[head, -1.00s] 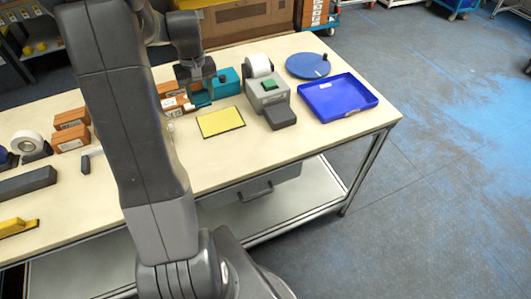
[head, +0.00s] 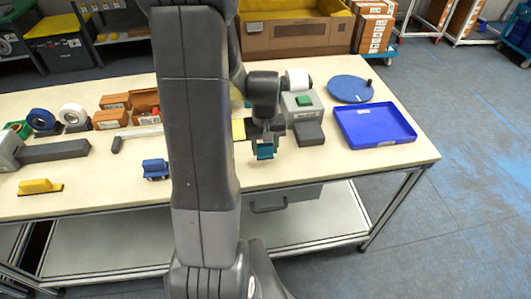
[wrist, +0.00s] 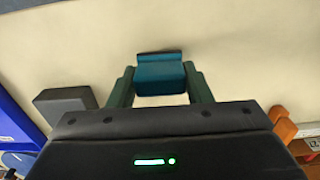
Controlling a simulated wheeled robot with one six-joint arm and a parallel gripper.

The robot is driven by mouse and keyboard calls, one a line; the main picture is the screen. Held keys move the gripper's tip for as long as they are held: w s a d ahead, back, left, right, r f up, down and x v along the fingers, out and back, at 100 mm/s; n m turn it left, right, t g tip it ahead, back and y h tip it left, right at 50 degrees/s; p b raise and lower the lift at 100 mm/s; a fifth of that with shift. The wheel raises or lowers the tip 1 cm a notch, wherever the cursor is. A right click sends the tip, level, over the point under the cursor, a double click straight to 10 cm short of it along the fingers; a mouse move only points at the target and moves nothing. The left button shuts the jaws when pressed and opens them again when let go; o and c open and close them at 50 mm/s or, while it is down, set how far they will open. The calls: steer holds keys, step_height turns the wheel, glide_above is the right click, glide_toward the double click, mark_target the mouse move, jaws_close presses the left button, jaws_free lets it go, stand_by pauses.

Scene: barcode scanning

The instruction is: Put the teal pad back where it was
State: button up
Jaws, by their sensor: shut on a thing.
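The teal pad (head: 265,151) is a small block held between the jaws of my gripper (head: 265,143), in front of the grey label printer. In the wrist view the teal pad (wrist: 160,76) sits between the two fingertips, with my gripper (wrist: 160,85) shut on it. It seems to be above the bare tabletop; the exact height is hard to tell. A yellow mat (head: 238,130) shows only in part beside my arm, which hides the rest of it.
The grey printer (head: 302,104) with a white roll stands just behind my gripper. A blue tray (head: 375,126) and a blue turntable (head: 349,88) lie to the right. A blue block (head: 155,168) and yellow block (head: 40,186) lie left. The front table strip is clear.

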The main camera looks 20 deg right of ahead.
mark_target(265, 153)
steer(key=shift+f, duration=1.6)
steer(key=shift+f, duration=0.1)
steer(key=shift+f, duration=0.15)
steer(key=o, duration=1)
steer(key=shift+o, duration=0.2)
steer(key=shift+r, duration=0.2)
step_height(265, 153, up, 12)
steer(key=shift+r, duration=0.1)
steer(key=shift+a, duration=0.1)
